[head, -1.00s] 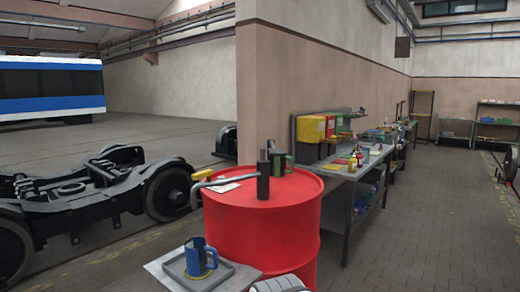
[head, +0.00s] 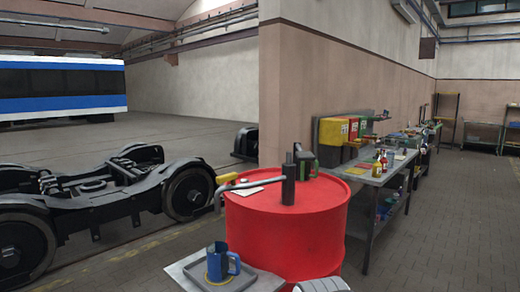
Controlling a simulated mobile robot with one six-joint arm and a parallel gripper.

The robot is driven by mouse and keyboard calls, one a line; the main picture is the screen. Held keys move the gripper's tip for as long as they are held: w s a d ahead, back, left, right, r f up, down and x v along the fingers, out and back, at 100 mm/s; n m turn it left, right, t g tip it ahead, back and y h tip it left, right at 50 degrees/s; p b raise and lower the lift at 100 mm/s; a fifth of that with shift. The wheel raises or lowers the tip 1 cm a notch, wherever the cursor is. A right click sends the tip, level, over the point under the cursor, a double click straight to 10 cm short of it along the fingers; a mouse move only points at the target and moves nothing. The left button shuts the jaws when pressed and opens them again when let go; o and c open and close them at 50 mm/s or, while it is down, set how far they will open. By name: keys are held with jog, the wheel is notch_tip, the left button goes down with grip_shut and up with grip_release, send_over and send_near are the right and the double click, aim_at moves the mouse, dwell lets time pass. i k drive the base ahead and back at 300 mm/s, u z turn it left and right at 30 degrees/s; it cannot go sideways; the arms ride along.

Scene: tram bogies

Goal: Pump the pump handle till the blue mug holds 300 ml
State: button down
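The blue mug (head: 217,265) stands upright on a grey tray (head: 243,283) at the lower middle of the head view. How much liquid it holds cannot be seen. A dark pump (head: 288,186) stands on top of the red drum (head: 285,235). A grey pipe (head: 252,184) runs left from the pump and bends down above the mug. A yellow grip (head: 229,178), seemingly the end of the pump handle, shows just above the pipe's bend. My gripper is not recognisable in the view; a pale ribbed part at the bottom edge seems to be mine.
A dark green can (head: 305,160) and a white sheet (head: 262,182) are on the drum. A workbench (head: 378,177) with bins and bottles runs along the wall behind. Black bogies (head: 110,195) stand at left. The floor at right (head: 460,220) is clear.

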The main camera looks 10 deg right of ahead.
aim_at(301, 155)
jog(key=i, duration=0.85)
jog(key=z, duration=0.05)
